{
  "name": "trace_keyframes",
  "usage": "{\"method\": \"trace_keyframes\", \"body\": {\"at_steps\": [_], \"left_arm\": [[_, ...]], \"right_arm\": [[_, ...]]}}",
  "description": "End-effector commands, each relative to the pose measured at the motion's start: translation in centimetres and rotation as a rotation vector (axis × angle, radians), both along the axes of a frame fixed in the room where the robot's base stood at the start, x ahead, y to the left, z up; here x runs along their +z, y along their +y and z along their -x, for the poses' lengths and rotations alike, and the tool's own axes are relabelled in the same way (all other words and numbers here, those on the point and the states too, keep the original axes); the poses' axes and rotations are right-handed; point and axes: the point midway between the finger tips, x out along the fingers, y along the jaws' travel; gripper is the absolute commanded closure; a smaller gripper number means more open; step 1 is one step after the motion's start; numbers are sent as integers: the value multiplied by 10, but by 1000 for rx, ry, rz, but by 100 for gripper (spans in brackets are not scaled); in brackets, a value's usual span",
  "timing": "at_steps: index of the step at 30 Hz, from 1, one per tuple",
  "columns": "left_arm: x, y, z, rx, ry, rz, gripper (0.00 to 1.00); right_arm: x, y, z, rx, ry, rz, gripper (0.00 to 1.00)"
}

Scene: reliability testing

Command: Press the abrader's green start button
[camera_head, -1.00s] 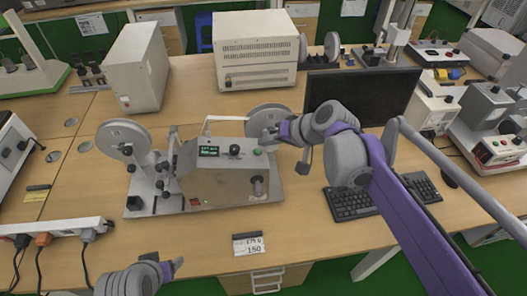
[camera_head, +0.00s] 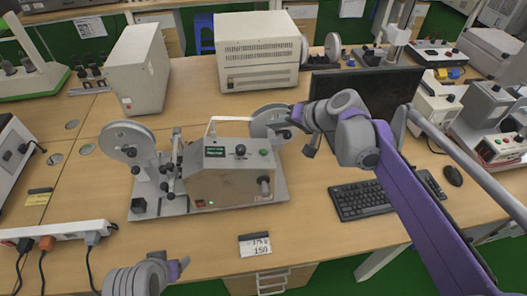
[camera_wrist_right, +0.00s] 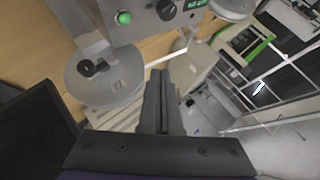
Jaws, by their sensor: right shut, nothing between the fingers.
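The abrader (camera_head: 225,180) stands on the wooden table, with a wheel at each side, a lit green display (camera_head: 214,152) and a black knob. Its green start button (camera_head: 263,152) is on the panel's right side. In the right wrist view the green button (camera_wrist_right: 124,17) shows at the top, apart from the fingers. My right gripper (camera_head: 278,119) is above and behind the button, near the right wheel. Its fingers (camera_wrist_right: 161,82) are shut and empty. My left gripper (camera_head: 180,267) is low at the front, pointing right; whether it is open is unclear.
A keyboard (camera_head: 362,200), a mouse (camera_head: 453,175) and a dark monitor (camera_head: 365,95) are to the right. A small label card (camera_head: 254,244) lies in front of the abrader. A power strip (camera_head: 60,231) is at left. Bare table lies around the card.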

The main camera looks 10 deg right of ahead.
Motion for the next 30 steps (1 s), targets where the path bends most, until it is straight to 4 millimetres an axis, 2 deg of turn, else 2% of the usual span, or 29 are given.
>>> {"method": "trace_keyframes", "body": {"at_steps": [12, 15, 21, 30], "left_arm": [[-50, 0, 14, 0, 26, 0, 31], [-56, 0, 15, 0, 29, 0, 31], [-61, 0, 16, 0, 31, 0, 31], [-60, 0, 16, 0, 30, 0, 31]], "right_arm": [[-58, 12, 1, 1, 2, -1, 100], [-69, 14, 1, 1, 1, 0, 100], [-79, 17, 0, 1, 1, 0, 100], [-78, 17, 0, 1, 1, 0, 100]]}}
